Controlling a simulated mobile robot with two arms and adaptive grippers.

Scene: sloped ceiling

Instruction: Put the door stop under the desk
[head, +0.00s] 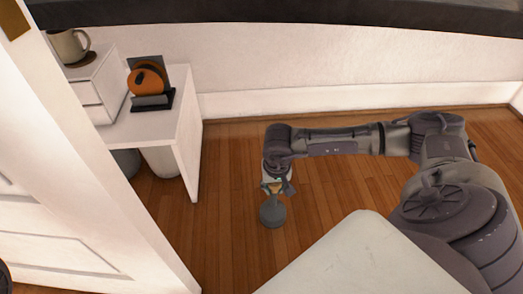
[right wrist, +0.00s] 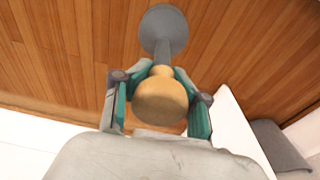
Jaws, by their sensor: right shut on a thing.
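The door stop has a round grey base, a grey stem and a tan knob. In the head view it hangs base-down (head: 272,214) below my right gripper (head: 276,186), over the wooden floor. In the right wrist view my right gripper (right wrist: 160,98) is shut around the neck and knob of the door stop (right wrist: 160,100), with a teal-padded finger on each side. I cannot tell whether the base touches the floor. The white desk (head: 150,127) stands to the left of the gripper, its side panel facing it. My left gripper is not in view.
A white door (head: 75,200) fills the left foreground. On the desk are a drawer unit (head: 103,88) with a mug (head: 68,46) and an orange-and-black object (head: 148,82). A pale bin-like object (head: 160,161) stands under the desk. Floor (head: 232,160) between desk and gripper is clear.

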